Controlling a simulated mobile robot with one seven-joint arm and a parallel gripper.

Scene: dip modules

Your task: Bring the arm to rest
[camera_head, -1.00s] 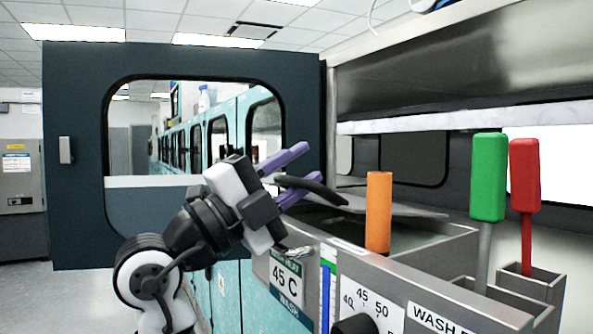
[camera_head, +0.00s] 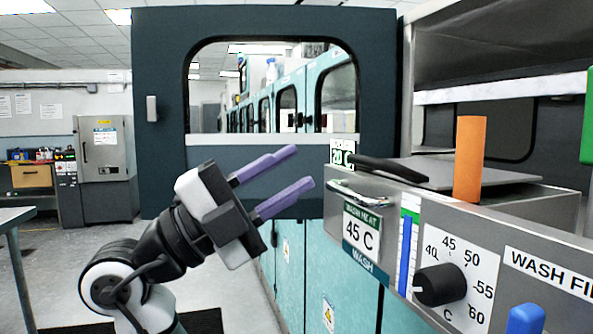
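My gripper (camera_head: 303,167) has two purple fingers, spread apart with nothing between them. It is held in the air left of the wash module (camera_head: 470,222), pointing up and to the right. My arm is bent below it at the lower left. The gripper does not appear to touch anything.
The wash module's front carries a black dial (camera_head: 440,285), a 45 C label (camera_head: 361,232) and a blue knob (camera_head: 525,319). A dark windowed door (camera_head: 160,60) stands behind.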

